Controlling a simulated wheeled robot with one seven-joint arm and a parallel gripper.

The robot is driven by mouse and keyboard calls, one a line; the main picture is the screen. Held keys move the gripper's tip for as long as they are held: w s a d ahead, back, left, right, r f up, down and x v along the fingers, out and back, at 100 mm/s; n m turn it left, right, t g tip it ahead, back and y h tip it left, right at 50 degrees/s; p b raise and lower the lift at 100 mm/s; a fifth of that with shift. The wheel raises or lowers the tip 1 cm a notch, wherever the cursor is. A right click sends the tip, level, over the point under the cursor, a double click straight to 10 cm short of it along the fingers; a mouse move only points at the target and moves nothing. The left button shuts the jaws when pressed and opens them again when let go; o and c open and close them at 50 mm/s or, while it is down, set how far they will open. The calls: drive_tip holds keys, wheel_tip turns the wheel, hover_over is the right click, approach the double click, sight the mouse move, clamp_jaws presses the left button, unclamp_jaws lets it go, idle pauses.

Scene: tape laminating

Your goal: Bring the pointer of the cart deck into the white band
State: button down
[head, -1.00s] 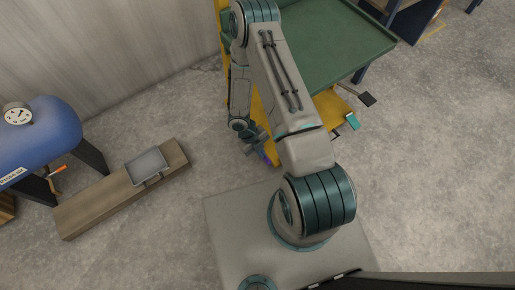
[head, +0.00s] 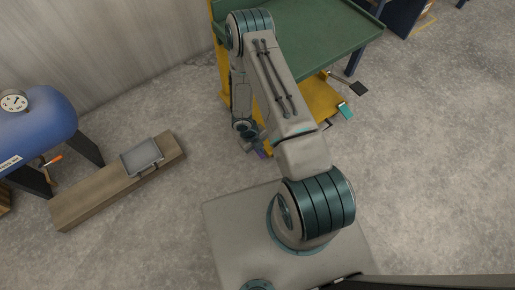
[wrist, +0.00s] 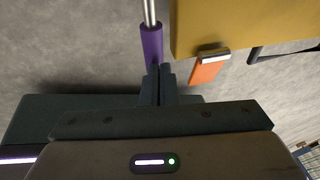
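The cart has a green deck (head: 315,40) and a yellow base (head: 318,97) at the top of the head view. Its yellow body (wrist: 240,22) also shows in the wrist view. No pointer or white band of the deck can be made out. A purple grip (wrist: 152,43) on a metal rod stands just past my fingertips in the wrist view. My gripper (wrist: 160,72) has its fingers together, with their tips at the lower end of the grip; contact is unclear. In the head view my gripper (head: 254,146) is low beside the cart, partly hidden by my arm.
An orange pedal (wrist: 208,68) sits right of the grip. A teal pedal (head: 345,111) and a black pedal (head: 360,88) stick out from the cart. At left are a blue tank (head: 40,128) with a gauge and a wooden beam (head: 90,202) bearing a grey tray. Floor between is clear.

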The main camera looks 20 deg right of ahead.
drive_tip(key=shift+s+a+f, duration=0.1)
drive_tip(key=shift+a+f, duration=0.25)
drive_tip(key=shift+a, duration=0.35)
idle(0.4)
wheel_tip(320, 180, up, 14)
drive_tip(key=s+a+p, duration=0.1)
drive_tip(key=s+p, duration=0.1)
drive_tip(key=p, duration=0.5)
drive_tip(key=shift+r, duration=0.1)
